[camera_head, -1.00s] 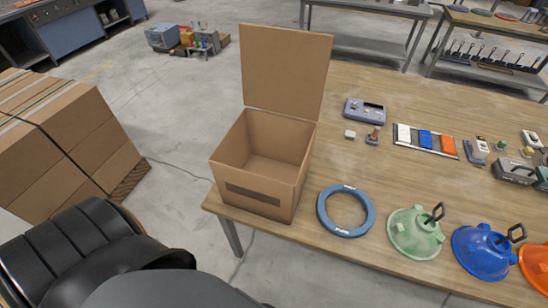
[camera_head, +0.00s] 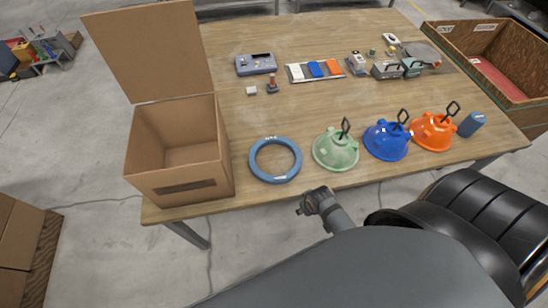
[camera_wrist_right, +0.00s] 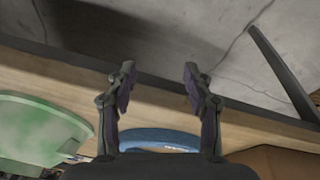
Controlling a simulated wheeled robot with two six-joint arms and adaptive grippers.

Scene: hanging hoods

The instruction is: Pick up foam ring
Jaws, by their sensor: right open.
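The foam ring (camera_head: 257,174) is blue and lies flat near the front edge of the table, between the open cardboard box (camera_head: 180,190) and the green hood (camera_head: 336,152). My right gripper (camera_head: 308,201) is at the table's front edge, to the right of and nearer than the ring. In the right wrist view my right gripper (camera_wrist_right: 159,72) is open and empty. There, part of the foam ring (camera_wrist_right: 160,136) shows beyond the gripper base, with its lower part hidden. The gripper and ring are apart. My left gripper is not in view.
A blue hood (camera_head: 386,143) and an orange hood (camera_head: 432,133) stand right of the green one on the wooden table (camera_head: 290,112). Small devices lie toward the back. A wooden crate (camera_head: 470,75) stands at the right. Bare tabletop lies behind the ring.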

